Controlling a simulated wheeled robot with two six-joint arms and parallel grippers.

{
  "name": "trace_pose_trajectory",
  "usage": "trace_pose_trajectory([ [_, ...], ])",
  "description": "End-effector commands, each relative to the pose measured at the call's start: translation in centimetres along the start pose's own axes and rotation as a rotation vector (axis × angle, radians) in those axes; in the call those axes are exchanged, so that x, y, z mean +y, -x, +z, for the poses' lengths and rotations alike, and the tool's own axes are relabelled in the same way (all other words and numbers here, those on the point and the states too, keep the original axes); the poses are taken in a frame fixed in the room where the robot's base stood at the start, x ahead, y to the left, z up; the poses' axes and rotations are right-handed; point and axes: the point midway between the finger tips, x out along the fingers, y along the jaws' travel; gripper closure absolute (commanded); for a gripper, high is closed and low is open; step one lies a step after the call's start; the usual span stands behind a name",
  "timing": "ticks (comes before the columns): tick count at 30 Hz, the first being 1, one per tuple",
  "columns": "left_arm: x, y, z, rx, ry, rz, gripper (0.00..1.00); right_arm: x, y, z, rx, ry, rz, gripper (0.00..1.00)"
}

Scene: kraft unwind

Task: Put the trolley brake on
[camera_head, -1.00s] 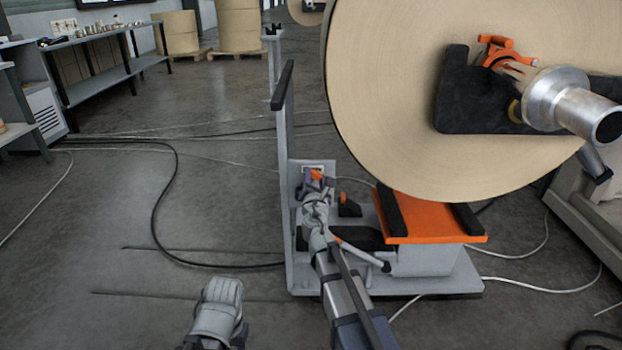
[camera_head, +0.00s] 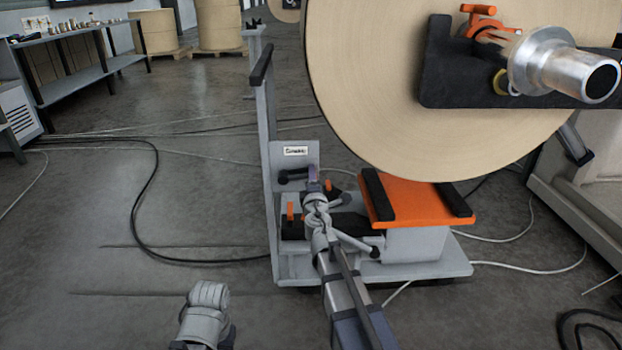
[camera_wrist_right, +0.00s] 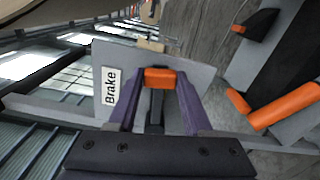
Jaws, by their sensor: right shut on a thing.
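The trolley (camera_head: 425,271) has a grey upright panel with a "Brake" label (camera_head: 296,151), which also shows in the right wrist view (camera_wrist_right: 111,92). A black brake lever (camera_head: 294,175) lies nearly level across the panel below the label. Its orange grip (camera_wrist_right: 160,78) sits between the purple fingers of my right gripper (camera_wrist_right: 157,88). My right gripper (camera_head: 313,181) is shut on this grip, near the panel's right edge; in the head view the fingers mostly cover it. Only grey wrist parts of my left arm show at the bottom; its jaws do not show.
A large kraft roll (camera_head: 400,80) hangs above the trolley's orange platform (camera_head: 419,203). Small orange levers (camera_head: 290,211) stand low on the trolley. Cables (camera_head: 140,215) run over the floor. A bench (camera_head: 85,77) stands back left. Floor left of the trolley is mostly open.

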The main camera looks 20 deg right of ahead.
Motion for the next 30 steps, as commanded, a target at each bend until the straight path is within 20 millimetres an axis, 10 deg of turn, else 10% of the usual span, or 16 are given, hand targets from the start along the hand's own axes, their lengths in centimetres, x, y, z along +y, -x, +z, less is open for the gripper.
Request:
trace_pose_trajectory([
  [27, 0.14, -1.42, -0.09, 0.001, 0.001, 0.000, 0.50, -1.44, 0.10, -0.19, 0.002, -0.166, -0.001, 1.00],
  [28, 0.14, -1.43, -0.09, 0.001, 0.001, 0.000, 0.50, -1.44, 0.10, -0.19, 0.002, -0.166, -0.001, 0.48],
  [30, 0.14, -1.43, -0.09, 0.001, 0.001, 0.000, 0.50, -1.44, 0.10, -0.18, 0.002, -0.164, -0.001, 0.40],
])
